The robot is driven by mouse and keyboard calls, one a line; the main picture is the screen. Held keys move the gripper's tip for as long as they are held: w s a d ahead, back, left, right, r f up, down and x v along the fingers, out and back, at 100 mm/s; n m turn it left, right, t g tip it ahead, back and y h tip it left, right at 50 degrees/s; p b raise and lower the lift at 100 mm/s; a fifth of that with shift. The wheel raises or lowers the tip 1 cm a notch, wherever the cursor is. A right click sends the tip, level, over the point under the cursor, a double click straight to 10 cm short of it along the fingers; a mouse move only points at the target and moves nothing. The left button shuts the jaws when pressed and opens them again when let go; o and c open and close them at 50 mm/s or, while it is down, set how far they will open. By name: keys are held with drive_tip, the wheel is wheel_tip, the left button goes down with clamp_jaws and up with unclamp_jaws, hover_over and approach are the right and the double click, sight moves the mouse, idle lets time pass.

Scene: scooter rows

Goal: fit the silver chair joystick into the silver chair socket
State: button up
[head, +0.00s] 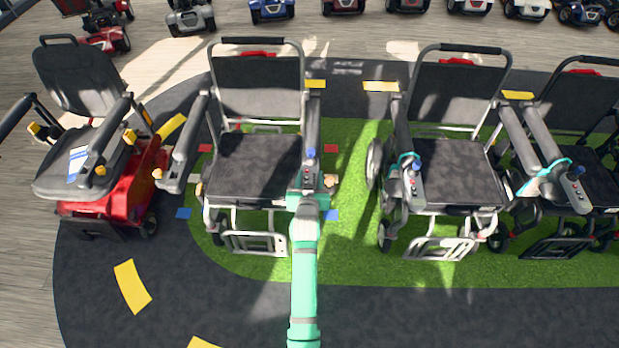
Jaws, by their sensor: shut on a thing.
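The silver chair (257,165) stands left of the middle in the head view, with a black seat and back and a pale metal frame. A dark joystick unit (310,174) with a blue knob is at the front end of its right-hand armrest (314,125). My gripper (308,194), at the end of the teal arm, is shut on the joystick unit from the front. The unit appears in line with the armrest. The socket is hidden behind the unit and my gripper, so I cannot tell whether the unit is seated or just in front of it.
A red powered chair (112,185) stands at the left. Two more wheelchairs (450,165) (575,160) stand at the right, with joysticks and teal pieces on their armrests. Scooters line the back. The dark floor (400,315) in front is clear.

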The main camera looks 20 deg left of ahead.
drive_tip(key=shift+w+f, duration=0.1)
drive_tip(key=shift+f, duration=0.05)
idle(0.5)
drive_tip(key=shift+f, duration=2.25)
drive_tip(key=shift+f, duration=0.25)
idle(0.4)
drive_tip(key=o, duration=1.7)
drive_tip(key=shift+c, duration=0.2)
drive_tip(key=shift+f, duration=0.15)
drive_tip(key=v, duration=1.1)
